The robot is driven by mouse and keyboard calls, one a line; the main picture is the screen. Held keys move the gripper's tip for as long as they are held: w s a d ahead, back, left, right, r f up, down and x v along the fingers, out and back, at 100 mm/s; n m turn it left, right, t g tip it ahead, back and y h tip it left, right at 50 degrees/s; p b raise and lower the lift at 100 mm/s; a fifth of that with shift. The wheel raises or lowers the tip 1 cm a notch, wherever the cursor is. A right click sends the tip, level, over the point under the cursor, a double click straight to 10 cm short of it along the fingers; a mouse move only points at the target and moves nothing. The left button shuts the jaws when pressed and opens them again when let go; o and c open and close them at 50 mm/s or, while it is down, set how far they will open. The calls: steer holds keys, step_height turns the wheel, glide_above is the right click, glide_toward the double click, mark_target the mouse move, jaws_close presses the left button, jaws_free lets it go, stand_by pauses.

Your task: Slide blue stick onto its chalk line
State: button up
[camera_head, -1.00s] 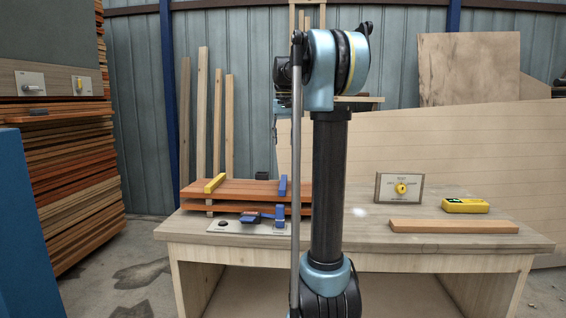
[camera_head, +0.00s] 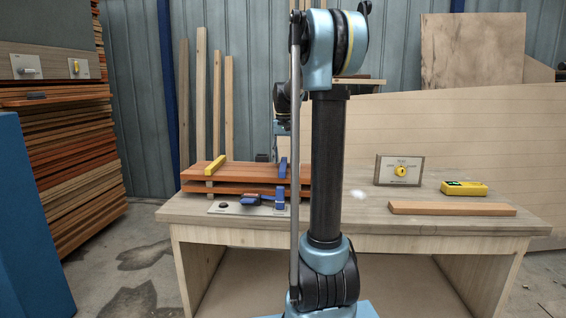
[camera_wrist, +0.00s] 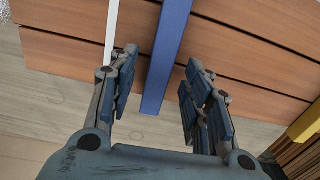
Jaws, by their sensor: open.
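The blue stick (camera_wrist: 165,60) runs up the wrist view across the reddish-brown boards. Its near end reaches past the board edge. My gripper (camera_wrist: 160,63) is open, with one finger on each side of the stick and a visible gap at both sides. A white chalk line (camera_wrist: 111,32) lies on the boards to the left of the stick, apart from it and roughly parallel, beside the left finger. In the head view the blue stick (camera_head: 283,167) stands out on the stacked boards (camera_head: 250,178). My arm hides the right part of the boards there.
A yellow stick (camera_head: 215,165) lies left on the boards; its edge shows in the wrist view (camera_wrist: 305,122). A blue-handled fixture (camera_head: 262,200) sits before the boards. A dial box (camera_head: 400,170), a yellow device (camera_head: 464,188) and a wooden bar (camera_head: 452,208) are at right on the bench (camera_head: 370,222).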

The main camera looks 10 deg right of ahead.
mark_target(299, 168)
steer(key=shift+f, duration=0.7)
jaws_close()
steer(key=shift+s+d, duration=0.3)
steer(key=shift+d, duration=0.7)
steer(key=shift+s+d, duration=0.25)
steer(key=shift+d, duration=0.75)
steer(key=shift+s+d, duration=0.3)
steer(key=shift+d, duration=0.7)
jaws_free()
